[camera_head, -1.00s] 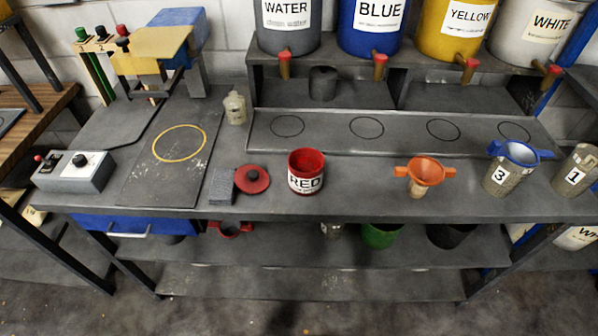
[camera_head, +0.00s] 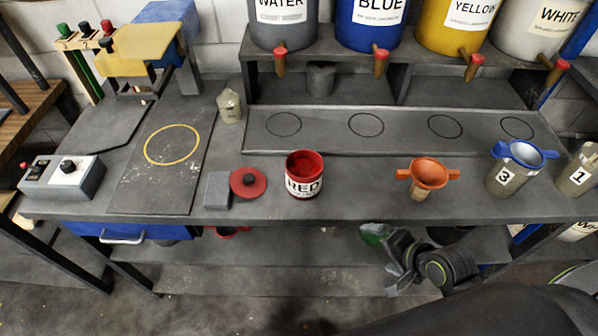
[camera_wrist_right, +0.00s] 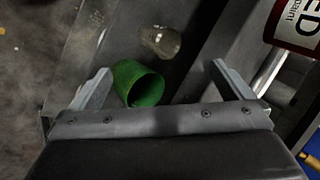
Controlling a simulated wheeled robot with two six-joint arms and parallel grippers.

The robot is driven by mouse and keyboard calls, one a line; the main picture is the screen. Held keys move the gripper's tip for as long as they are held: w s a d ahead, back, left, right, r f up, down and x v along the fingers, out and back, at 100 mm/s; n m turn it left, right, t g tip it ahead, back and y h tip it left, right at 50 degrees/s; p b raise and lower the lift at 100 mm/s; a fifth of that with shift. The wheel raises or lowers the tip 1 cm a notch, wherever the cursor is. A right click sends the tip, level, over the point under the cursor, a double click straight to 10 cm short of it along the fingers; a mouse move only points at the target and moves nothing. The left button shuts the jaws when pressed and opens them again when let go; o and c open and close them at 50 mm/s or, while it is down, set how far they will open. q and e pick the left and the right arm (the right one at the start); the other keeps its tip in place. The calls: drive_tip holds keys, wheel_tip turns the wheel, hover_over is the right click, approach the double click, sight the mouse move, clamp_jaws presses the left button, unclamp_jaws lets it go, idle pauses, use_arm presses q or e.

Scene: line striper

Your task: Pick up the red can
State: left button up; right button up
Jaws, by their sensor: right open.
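The red can (camera_head: 304,175), open at the top with a white label reading RED, stands upright on the bench top in the head view. Part of it also shows at the upper right of the right wrist view (camera_wrist_right: 297,22). My right gripper (camera_head: 385,270) is in front of the bench, lower than its top and to the right of the can, apart from it. In the right wrist view its two fingers (camera_wrist_right: 168,82) are spread with nothing held between them. My left gripper is not in view.
A red lid (camera_head: 248,183) and grey block (camera_head: 217,190) lie left of the can. An orange funnel (camera_head: 429,174) and a container marked 3 (camera_head: 505,180) stand to its right. A green container (camera_wrist_right: 137,84) is on the lower shelf. The bench front edge lies between gripper and can.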

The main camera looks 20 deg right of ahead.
drive_tip(key=w+a+r+m+t+y, duration=0.2)
drive_tip(key=w+r+m, duration=0.1)
drive_tip(key=r+m, duration=0.3)
drive_tip(key=m+t+y, duration=0.2)
drive_tip(key=m+y, duration=0.1)
drive_tip(key=m, duration=0.7)
approach(319, 186)
drive_tip(key=shift+m, duration=0.3)
drive_tip(key=x, duration=0.7)
drive_tip(key=shift+w+a+f+p, duration=0.1)
drive_tip(key=shift+w+f+p, duration=0.2)
drive_tip(key=shift+w+a, duration=0.4)
drive_tip(key=shift+w, duration=0.05)
drive_tip(key=p+x, duration=0.1)
drive_tip(key=x, duration=0.3)
drive_tip(key=shift+a, duration=0.2)
